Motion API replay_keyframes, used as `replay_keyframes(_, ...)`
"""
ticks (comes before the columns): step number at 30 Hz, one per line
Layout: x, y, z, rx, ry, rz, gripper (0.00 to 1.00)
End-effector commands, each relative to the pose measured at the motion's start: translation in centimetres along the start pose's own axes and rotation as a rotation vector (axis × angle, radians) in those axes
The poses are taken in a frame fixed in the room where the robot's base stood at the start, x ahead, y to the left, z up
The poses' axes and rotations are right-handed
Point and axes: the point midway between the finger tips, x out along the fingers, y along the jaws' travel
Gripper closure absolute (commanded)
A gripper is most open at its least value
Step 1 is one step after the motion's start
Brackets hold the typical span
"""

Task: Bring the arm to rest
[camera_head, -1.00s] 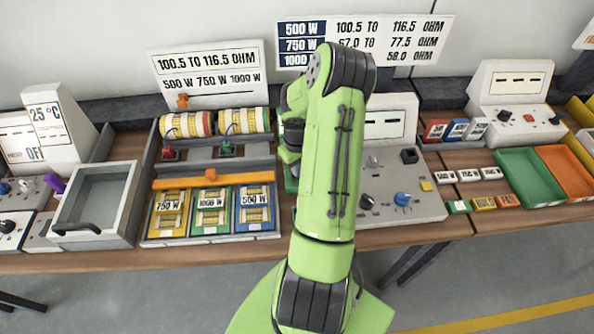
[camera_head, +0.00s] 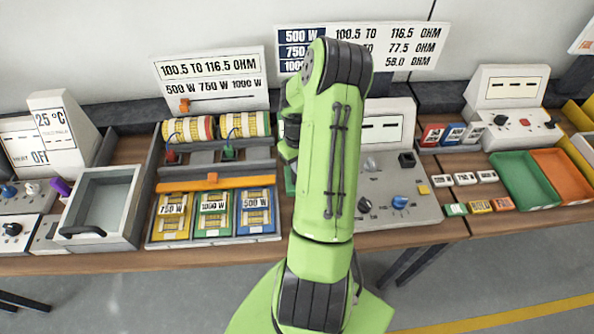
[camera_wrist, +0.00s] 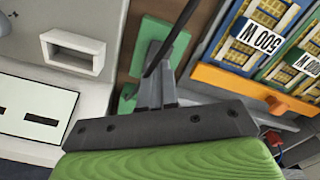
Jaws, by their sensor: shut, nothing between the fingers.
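My green arm (camera_head: 330,170) is folded upright over the middle of the bench. My gripper (camera_wrist: 157,85) shows in the wrist view as two grey fingers close together, shut and empty. It points toward a green piece (camera_wrist: 150,55) on the bench, and the gap to it cannot be told. In the head view the arm hides the fingers; only my dark and green wrist parts show left of the arm.
A rack (camera_head: 213,182) with yellow, green and blue element trays stands left of my arm, with two wound rolls behind it. A grey control panel (camera_head: 425,205) stands to the right. Farther out are an open grey bin (camera_head: 125,232) and green and orange trays (camera_head: 522,160).

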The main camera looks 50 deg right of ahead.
Motion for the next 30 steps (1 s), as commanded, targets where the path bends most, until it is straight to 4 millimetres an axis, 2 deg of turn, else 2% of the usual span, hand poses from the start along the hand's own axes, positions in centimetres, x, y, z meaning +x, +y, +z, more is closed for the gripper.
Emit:
replay_keyframes(1,-0.8,0.0,0.0,-0.001,0.0,0.0,1.0)
replay_keyframes(8,-2.7,0.0,0.0,-0.001,0.001,0.001,1.0)
replay_keyframes(25,-2.7,-0.1,-0.1,-0.004,0.002,0.002,1.0)
replay_keyframes(26,-3.1,-0.4,-0.2,-0.01,0.004,0.007,1.0)
replay_keyframes(28,-5.2,-1.8,-0.8,-0.035,0.019,0.032,1.0)
replay_keyframes(30,-8.8,-4.4,-1.4,-0.076,0.047,0.072,1.0)
